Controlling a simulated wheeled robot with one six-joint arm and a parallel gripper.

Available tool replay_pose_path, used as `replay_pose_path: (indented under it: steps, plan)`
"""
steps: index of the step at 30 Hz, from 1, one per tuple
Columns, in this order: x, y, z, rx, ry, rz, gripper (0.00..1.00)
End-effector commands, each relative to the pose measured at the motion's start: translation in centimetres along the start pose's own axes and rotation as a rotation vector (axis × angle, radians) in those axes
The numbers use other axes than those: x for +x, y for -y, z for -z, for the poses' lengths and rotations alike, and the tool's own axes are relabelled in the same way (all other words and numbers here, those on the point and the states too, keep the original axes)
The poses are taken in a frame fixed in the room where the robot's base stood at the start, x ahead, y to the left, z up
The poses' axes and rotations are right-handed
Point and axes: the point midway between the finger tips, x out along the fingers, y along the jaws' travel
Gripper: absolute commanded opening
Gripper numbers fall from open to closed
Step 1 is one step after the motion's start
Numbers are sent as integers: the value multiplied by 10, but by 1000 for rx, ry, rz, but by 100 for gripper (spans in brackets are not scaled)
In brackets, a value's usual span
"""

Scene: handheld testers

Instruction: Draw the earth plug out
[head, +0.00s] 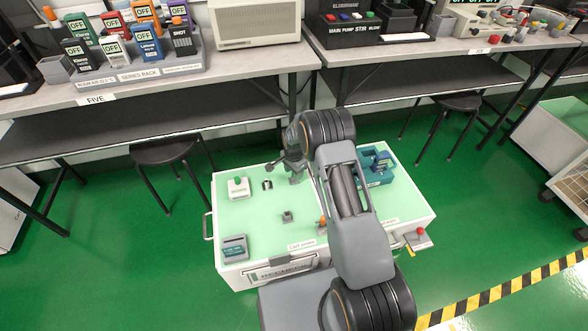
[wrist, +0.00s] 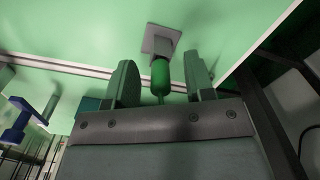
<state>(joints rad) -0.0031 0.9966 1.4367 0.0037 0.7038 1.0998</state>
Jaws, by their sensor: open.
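In the wrist view a green plug (wrist: 160,76) sits in a grey square socket (wrist: 161,42) on a pale green surface. A thin green stem or lead shows at its near end. My gripper (wrist: 159,70) is open, with one finger on each side of the plug and a visible gap to both. In the head view my gripper (head: 284,165) is small, over the far part of the pale green cart top (head: 260,235). I cannot make out the green plug in the head view.
A bench (head: 215,75) with testers stands behind. In the wrist view the cart's edge is close on the right.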

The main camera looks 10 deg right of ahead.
Motion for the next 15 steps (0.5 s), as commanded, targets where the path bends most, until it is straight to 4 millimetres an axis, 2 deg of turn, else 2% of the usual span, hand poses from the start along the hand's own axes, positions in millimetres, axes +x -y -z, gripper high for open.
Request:
replay_pose_path:
  steps: [10, 15]
  plan:
    - [2, 0, 0, 0, 0, 0, 48]
    - [2, 0, 0, 0, 0, 0, 31]
